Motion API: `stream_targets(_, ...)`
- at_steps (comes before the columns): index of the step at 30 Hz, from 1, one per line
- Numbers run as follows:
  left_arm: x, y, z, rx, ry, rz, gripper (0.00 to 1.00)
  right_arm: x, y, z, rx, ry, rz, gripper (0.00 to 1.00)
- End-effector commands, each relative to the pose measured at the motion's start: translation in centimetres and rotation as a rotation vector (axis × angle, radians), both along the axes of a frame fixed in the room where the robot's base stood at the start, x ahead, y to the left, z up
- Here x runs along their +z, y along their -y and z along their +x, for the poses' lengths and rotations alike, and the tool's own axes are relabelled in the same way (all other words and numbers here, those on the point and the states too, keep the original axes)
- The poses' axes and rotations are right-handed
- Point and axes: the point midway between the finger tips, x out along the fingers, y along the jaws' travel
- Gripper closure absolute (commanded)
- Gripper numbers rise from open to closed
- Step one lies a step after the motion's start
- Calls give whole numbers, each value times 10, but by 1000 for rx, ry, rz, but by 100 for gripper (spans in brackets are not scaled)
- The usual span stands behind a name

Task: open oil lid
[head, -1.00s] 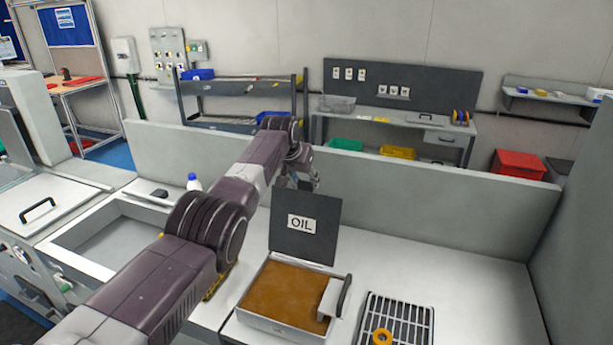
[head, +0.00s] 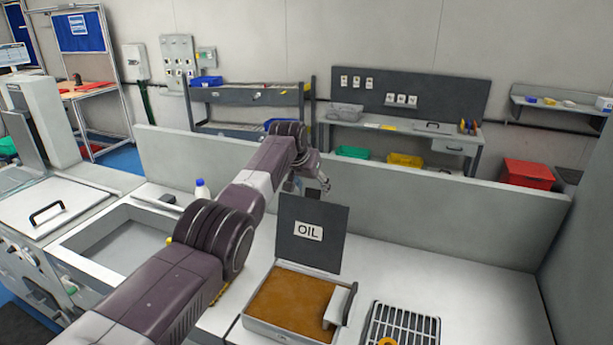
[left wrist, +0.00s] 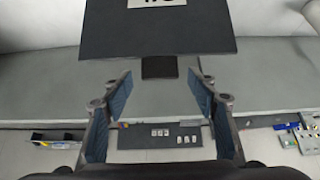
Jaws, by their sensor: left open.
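The oil box (head: 258,322) is a pale tray of brown oil on the counter, with a block and dark handle at its right side. Its dark lid (head: 285,240), labelled OIL, stands raised at the back edge. My left gripper (head: 316,186) is just above and behind the lid's top edge, partly hidden by my arm. In the left wrist view, the open fingers of my left gripper (left wrist: 160,88) are spread with nothing between them, and the lid (left wrist: 155,38) shows upside down beyond them. My right gripper is out of view.
A grille (head: 402,328) with a yellow ring lies right of the box. A white bottle (head: 202,190) and a sink basin (head: 125,245) are to the left. A low partition (head: 440,200) runs behind the counter. The counter right of the lid is clear.

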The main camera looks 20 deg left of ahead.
Motion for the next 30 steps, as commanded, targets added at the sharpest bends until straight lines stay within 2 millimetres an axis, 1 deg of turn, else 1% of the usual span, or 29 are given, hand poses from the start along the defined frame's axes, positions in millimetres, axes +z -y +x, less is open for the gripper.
stream_targets(10, 18, -1, -14, 1, 2, 2, 46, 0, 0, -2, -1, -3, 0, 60)
stream_targets(16, 38, -2, -29, 0, 3, 2, 46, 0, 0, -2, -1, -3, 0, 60)
stream_targets(24, 74, -2, -53, 0, 5, 2, 46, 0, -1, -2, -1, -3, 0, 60)
stream_targets(30, 92, -3, -66, 1, 4, 1, 46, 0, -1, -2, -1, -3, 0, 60)
